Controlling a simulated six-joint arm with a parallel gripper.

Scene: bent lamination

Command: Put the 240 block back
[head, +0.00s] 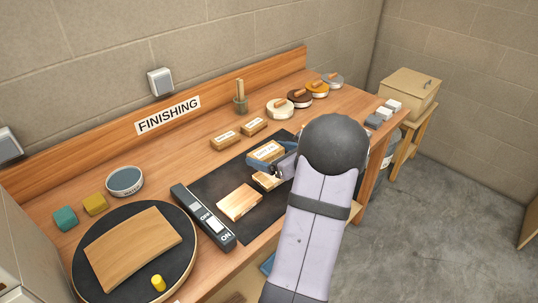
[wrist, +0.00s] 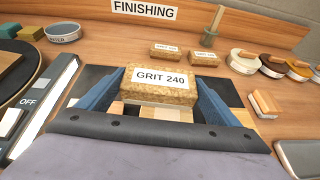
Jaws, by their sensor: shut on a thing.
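The 240 block (wrist: 160,79) is a tan cork-like block with a white "GRIT 240" label. It sits between the two blue fingers of my gripper (wrist: 158,92), which is shut on it. In the head view the block (head: 266,150) is over the far part of the dark mat (head: 215,180). The gripper (head: 270,162) comes in from the right, and my arm hides part of the mat. Whether the block touches the mat is unclear. Two similar labelled blocks stand behind the mat, a left one (head: 226,140) and a right one (head: 254,125).
A light wood piece (head: 240,203) lies on the mat, with another pale piece (head: 266,181) under my gripper. An ON/OFF switch bar (head: 203,216) lies left of the mat. A brush pot (head: 240,104) and several round tins stand at the back. Bare bench shows around the two blocks.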

